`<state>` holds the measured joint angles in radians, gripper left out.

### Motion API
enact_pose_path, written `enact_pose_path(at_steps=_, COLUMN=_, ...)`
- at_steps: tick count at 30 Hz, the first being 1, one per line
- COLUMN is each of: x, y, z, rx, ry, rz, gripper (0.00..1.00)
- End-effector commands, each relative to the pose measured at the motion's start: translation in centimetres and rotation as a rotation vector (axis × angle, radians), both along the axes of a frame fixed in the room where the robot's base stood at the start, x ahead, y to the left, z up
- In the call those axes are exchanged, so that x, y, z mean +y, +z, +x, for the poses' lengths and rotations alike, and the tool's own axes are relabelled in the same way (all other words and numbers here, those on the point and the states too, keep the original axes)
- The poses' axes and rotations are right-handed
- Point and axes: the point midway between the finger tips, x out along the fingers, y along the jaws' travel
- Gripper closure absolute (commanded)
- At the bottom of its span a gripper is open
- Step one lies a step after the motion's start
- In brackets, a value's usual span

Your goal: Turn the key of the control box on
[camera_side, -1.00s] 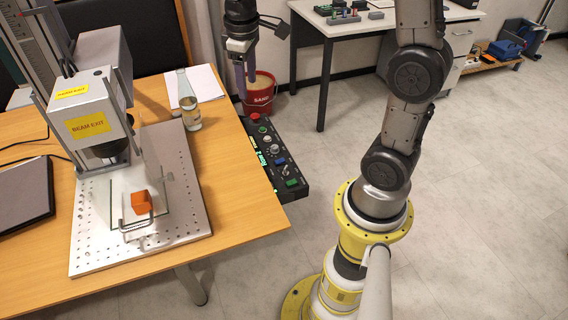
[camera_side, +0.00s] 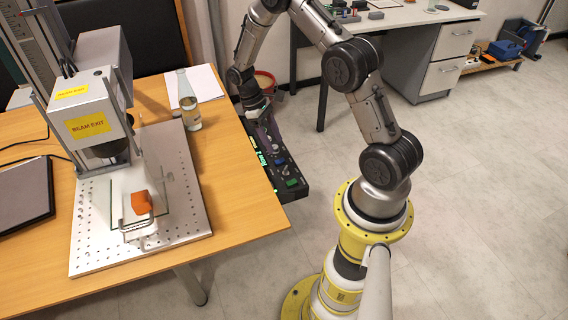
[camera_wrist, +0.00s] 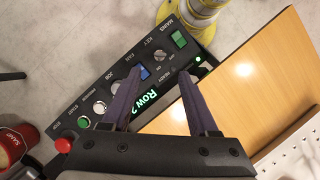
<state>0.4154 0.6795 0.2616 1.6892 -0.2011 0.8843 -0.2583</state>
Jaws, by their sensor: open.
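The control box (camera_side: 294,190) is a long dark panel at the wooden table's right edge in the side view. In the wrist view the box (camera_wrist: 208,40) shows a row of labelled controls. The key switch (camera_wrist: 160,57), a small round grey part by the KEY label, sits between the green mains switch (camera_wrist: 179,38) and the blue fan switch (camera_wrist: 144,72). Its exact turn is too small to tell. My gripper (camera_wrist: 160,74) is open and empty, its two dark fingers over the panel with the key just beyond the gap between their tips.
A green-lit display (camera_wrist: 140,105) reads "Row 2". A red stop button (camera_wrist: 63,145) is at the box's far end. A glass flask (camera_side: 191,115) stands on the table near the box. A red bucket (camera_side: 265,80) stands behind.

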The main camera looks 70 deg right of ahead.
Motion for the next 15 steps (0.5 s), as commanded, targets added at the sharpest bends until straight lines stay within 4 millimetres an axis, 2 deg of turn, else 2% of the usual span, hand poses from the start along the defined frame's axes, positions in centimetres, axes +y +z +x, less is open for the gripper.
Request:
enact_pose_path(at_steps=1, x=0.1, y=-1.1, z=-0.5, rx=0.005, ry=-0.001, rz=0.003, gripper=0.40)
enact_pose_path(at_steps=9, x=0.0, y=-5.8, z=-2.5, rx=0.004, ry=0.000, rz=0.001, gripper=0.40)
enact_pose_path(at_steps=15, x=0.0, y=-8.2, z=-3.4, rx=0.001, ry=0.000, rz=0.000, gripper=0.40)
